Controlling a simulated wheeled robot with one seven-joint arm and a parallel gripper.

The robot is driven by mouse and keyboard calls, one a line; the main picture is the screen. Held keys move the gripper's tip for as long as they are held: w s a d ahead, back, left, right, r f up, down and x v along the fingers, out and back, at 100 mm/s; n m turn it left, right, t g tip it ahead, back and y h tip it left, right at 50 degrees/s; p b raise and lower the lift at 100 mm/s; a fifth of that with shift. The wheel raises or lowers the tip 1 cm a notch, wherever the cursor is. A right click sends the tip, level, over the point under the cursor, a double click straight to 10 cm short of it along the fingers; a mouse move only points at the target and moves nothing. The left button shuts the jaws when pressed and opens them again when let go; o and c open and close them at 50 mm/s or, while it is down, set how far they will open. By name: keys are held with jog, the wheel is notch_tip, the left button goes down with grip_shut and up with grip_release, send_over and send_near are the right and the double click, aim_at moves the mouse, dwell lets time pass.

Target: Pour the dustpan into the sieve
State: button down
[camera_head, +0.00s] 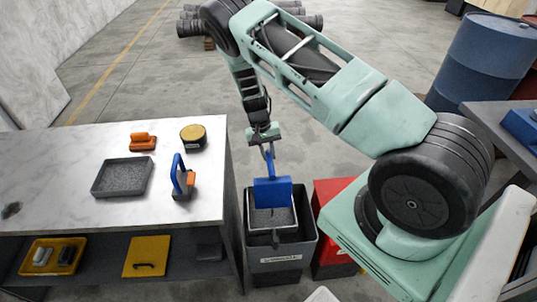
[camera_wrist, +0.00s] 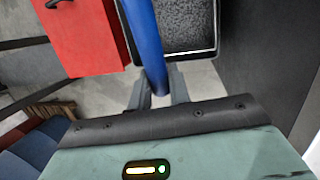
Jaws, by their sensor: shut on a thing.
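My gripper (camera_head: 267,148) is shut on the handle of the blue dustpan (camera_head: 271,192). The handle also shows in the wrist view (camera_wrist: 146,40), running between my two fingers (camera_wrist: 155,92). The dustpan hangs steeply tilted, its blue back facing the head camera, over the sieve. The sieve (camera_head: 270,231) has a pale frame and lies at the top of a dark grey bin (camera_head: 279,252). Grey grainy material shows in it, also in the wrist view, where its rim (camera_wrist: 188,54) is partly hidden by the handle. Whether the dustpan holds anything is hidden.
A marble-topped table (camera_head: 60,165) at left bears a dark tray (camera_head: 95,188) of grey grains, a blue-handled tool (camera_head: 177,170), an orange tool (camera_head: 142,142) and a yellow-topped tin (camera_head: 193,136). A red bin (camera_head: 332,258) stands right of the grey bin. A blue barrel (camera_head: 487,55) is behind.

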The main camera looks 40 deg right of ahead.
jog(key=shift+w+d+f+g+y+b, duration=0.25)
jog(key=shift+f+b, duration=0.25)
jog(key=shift+b, duration=0.3)
jog(key=shift+w+d+f+g+y+b, duration=0.15)
jog(key=shift+w+f+g+b, duration=0.15)
jog(key=shift+f+b, duration=0.35)
jog(key=shift+a+r, duration=0.1)
jog(key=shift+r, duration=0.2)
dwell(0.7)
